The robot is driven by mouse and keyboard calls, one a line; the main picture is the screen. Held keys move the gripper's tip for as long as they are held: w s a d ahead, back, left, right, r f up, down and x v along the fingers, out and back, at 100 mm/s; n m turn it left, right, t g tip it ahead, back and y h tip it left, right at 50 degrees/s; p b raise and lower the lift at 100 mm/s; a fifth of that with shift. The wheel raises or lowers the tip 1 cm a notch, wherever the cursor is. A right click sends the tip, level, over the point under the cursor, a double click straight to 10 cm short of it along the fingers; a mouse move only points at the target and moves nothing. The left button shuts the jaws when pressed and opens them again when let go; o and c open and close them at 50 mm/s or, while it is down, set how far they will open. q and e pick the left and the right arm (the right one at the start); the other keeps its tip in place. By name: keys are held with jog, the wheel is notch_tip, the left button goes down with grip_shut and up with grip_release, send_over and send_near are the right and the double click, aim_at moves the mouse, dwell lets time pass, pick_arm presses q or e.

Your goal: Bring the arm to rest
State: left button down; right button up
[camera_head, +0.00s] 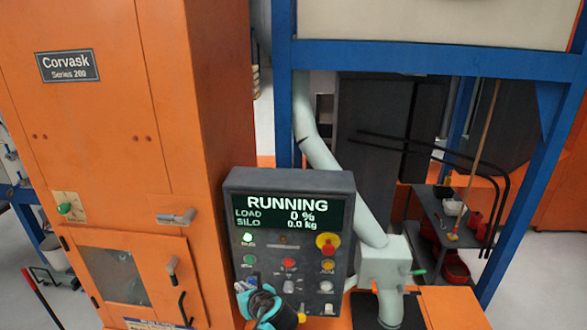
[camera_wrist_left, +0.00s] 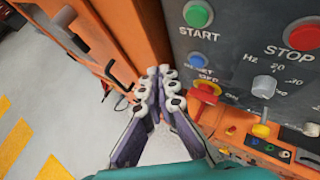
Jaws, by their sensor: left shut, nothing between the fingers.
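My left gripper (camera_head: 243,288) is in front of the lower left of the grey control panel (camera_head: 307,215) in the head view. In the left wrist view its fingers (camera_wrist_left: 162,85) are closed together, empty. They point toward the panel's left edge, below the blue reset button (camera_wrist_left: 195,61) and beside a red handle on yellow (camera_wrist_left: 207,91). I cannot tell whether the fingertips touch anything. The screen (camera_head: 292,213) reads RUNNING, load 0 %, silo 0.0 kg. The right gripper is not in view.
A tall orange cabinet (camera_head: 110,130) stands left of the panel, with handles sticking out. A pale pipe (camera_head: 335,175) runs down behind the panel to a valve box (camera_head: 383,262). Blue frame posts (camera_head: 284,110) and a dark trolley (camera_head: 450,220) stand behind. Open floor shows at the far left.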

pick_arm(q)
jog(key=s+f+n+g+h+b, duration=0.1)
jog(key=s+f+n+h+b, duration=0.2)
jog(key=s+f+n+b, duration=0.6)
jog(key=s+f+n+g+h+b, duration=0.1)
jog(key=s+f+n+h+b, duration=0.2)
jog(key=s+f+n+b, duration=0.7)
jog(key=s+n+b, duration=0.1)
jog(key=s+n, duration=0.2)
jog(key=n, duration=0.7)
jog(key=shift+s+a+f+n+h, duration=0.2)
jog(key=shift+s+n+h, duration=0.1)
jog(key=shift+s+h, duration=0.1)
